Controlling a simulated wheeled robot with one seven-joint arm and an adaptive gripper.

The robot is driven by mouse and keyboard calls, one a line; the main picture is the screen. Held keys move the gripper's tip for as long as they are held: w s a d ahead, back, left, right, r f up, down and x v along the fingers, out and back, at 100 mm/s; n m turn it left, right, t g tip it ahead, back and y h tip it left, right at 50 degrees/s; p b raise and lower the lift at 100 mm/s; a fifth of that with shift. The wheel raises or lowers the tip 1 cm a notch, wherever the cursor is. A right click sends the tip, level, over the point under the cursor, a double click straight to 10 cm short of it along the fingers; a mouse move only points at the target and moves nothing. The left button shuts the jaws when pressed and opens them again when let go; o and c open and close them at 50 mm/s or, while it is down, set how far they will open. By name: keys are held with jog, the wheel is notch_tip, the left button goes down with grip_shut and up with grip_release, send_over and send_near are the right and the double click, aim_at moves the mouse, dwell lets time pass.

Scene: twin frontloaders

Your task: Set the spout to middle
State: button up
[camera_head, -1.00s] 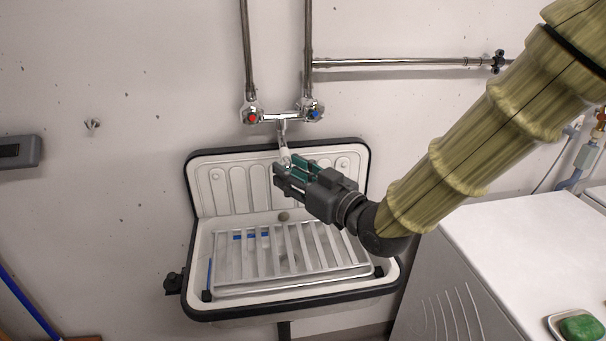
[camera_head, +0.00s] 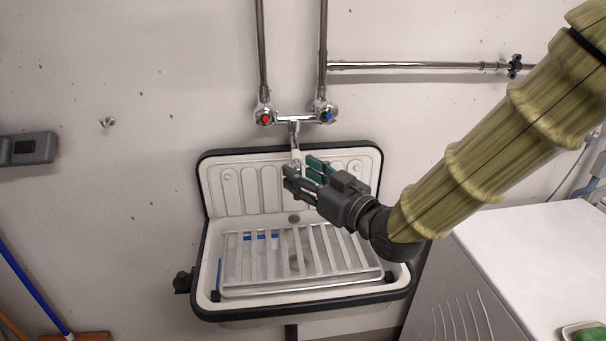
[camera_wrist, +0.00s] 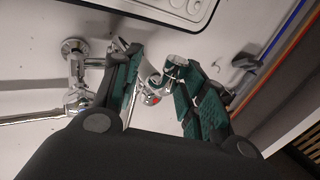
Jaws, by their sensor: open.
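The chrome tap's spout (camera_head: 294,136) hangs down from the mixer bar on the wall, above the sink. It looks close to straight down and out over the sink's middle. My gripper (camera_head: 300,170) is at the spout's lower end, reaching in from the right, with its green-padded fingers apart. In the wrist view my gripper (camera_wrist: 158,64) has the spout (camera_wrist: 175,63) between its open fingers. The spout end is close to the right-hand finger; I cannot tell whether they touch. The fingers hide part of the spout in the head view.
The red-marked knob (camera_head: 265,116) and blue-marked knob (camera_head: 326,113) flank the spout. Below is a white sink (camera_head: 212,250) with a black rim and a slatted rack (camera_head: 300,288). A white-topped machine (camera_head: 530,250) stands right. The wall left of the sink is mostly clear.

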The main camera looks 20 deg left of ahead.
jog(key=v, duration=1.1)
jog(key=shift+d, duration=0.15)
